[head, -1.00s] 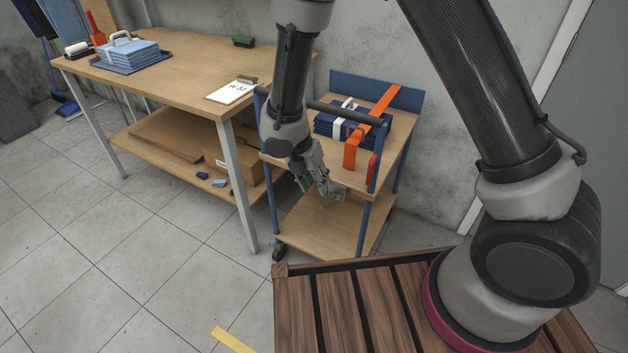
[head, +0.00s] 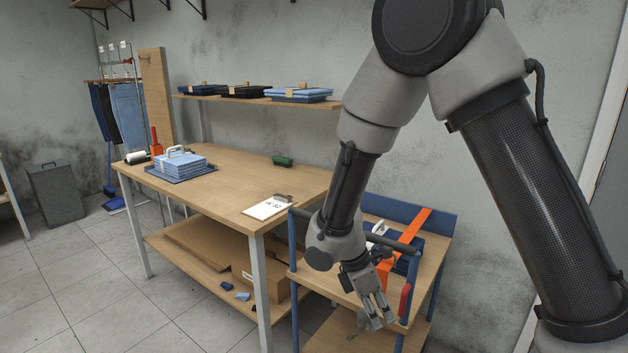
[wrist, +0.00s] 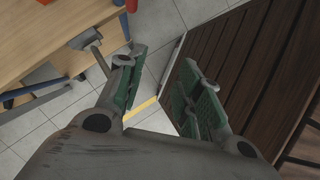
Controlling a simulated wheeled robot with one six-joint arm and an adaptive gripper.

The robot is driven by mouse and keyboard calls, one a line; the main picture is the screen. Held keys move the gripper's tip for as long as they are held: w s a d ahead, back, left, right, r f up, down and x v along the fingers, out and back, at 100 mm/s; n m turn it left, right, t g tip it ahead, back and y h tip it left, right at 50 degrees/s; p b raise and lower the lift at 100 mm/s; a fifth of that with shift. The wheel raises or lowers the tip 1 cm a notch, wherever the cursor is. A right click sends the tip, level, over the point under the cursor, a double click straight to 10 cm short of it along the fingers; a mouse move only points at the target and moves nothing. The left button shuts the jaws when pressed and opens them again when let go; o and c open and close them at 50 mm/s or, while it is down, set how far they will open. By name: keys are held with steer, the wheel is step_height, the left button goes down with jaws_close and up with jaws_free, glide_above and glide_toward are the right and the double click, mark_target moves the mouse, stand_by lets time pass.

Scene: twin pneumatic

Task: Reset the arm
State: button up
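My gripper (head: 374,312) hangs fingers-down in front of the wooden cart (head: 330,290) in the head view. My arm bends down to it from the upper right. The wrist view also shows the wooden cart (wrist: 50,40) on the left and a dark slatted deck on the right, neither between the fingers.
The cart carries dark blue folded cloth and an orange strap (head: 415,226). A workbench (head: 225,190) stands to its left with a light blue stack (head: 180,164), a clipboard (head: 268,208) and a green brush (head: 283,161). A wall shelf (head: 240,98) is behind.

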steer(key=s+d+r+m+t+y, duration=0.1)
steer(key=s+d+r+m, duration=0.3)
steer(key=r, duration=0.5)
steer(key=s+d+r+m+t+y, duration=0.2)
steer(key=s+d+r+m, duration=0.3)
steer(key=d+r+m, duration=0.4)
steer(key=s+d+r+m+t+y, duration=0.1)
steer(key=s+d+r+m, duration=0.4)
steer(key=d+r, duration=0.4)
steer(key=shift+m+t+y, duration=0.3)
steer(key=shift+m+t, duration=0.1)
steer(key=shift+m, duration=0.5)
steer(key=shift+a+r, duration=0.1)
